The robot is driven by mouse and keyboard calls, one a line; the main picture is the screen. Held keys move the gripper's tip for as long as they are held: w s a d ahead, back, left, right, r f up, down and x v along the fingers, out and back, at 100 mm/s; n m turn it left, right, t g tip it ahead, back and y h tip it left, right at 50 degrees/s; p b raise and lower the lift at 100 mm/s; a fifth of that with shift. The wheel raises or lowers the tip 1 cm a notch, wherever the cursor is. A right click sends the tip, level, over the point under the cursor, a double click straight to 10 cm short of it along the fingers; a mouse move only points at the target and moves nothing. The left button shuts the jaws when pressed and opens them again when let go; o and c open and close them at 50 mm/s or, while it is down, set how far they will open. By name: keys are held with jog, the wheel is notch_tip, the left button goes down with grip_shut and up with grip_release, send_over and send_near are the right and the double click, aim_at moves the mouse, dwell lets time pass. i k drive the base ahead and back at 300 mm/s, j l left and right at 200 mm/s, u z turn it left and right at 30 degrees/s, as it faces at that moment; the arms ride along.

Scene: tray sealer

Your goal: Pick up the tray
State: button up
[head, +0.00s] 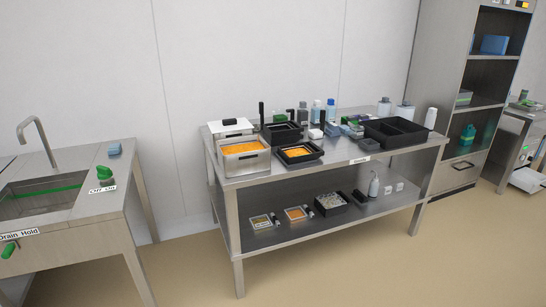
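Several tray-like things are in the head view, and I cannot tell which one the task means. A small black tray (302,162) with orange contents lies at the front of the steel table's top. Left of it is a steel unit (246,166) whose open top shows orange contents. A black bin (283,142) stands behind the black tray. A wide black tray (410,143) with compartments is at the table's right end. Small filled trays sit on the lower shelf, one with orange contents (296,214). My gripper is not in view.
The steel table (231,200) also holds bottles (331,108) and small items at the back. A sink (45,200) stands at the left, with a green handle (104,173). A tall shelf cabinet (437,60) is at the right. The floor (330,275) in front is clear.

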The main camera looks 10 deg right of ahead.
aim_at(298, 152)
jog(key=i+l+z, duration=0.2)
jog(key=i+l, duration=0.2)
jog(key=i, duration=0.4)
jog(key=i+l+z, duration=0.2)
jog(key=i, duration=0.65)
jog(key=i+l+z, duration=0.25)
jog(key=i, duration=0.6)
jog(key=j, duration=0.1)
